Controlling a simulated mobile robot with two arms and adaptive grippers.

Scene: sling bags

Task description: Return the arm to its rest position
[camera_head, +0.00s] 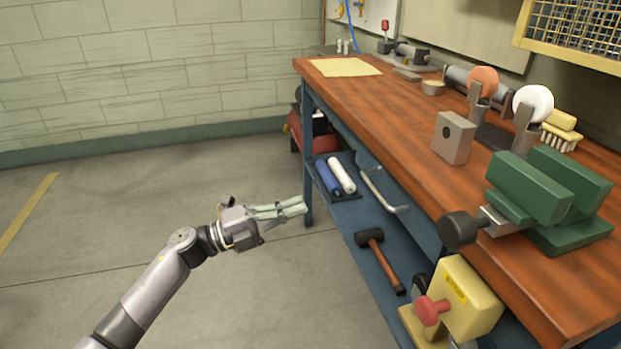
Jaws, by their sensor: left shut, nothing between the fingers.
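My left gripper (291,208) is at the end of my left arm, which comes in from the lower left. Its fingers point right, toward the workbench's near left leg, and are closed together with nothing between them. The gripper is over the open floor, left of the workbench (390,128). My right gripper does not show. No sling bag shows in this view.
The bench carries a green vise (530,188), a bench grinder (482,85) and a grey block (453,138). The lower shelf holds rolls (341,175) and a mallet (381,262). A yellow machine (468,300) stands at lower right. The floor at left is clear.

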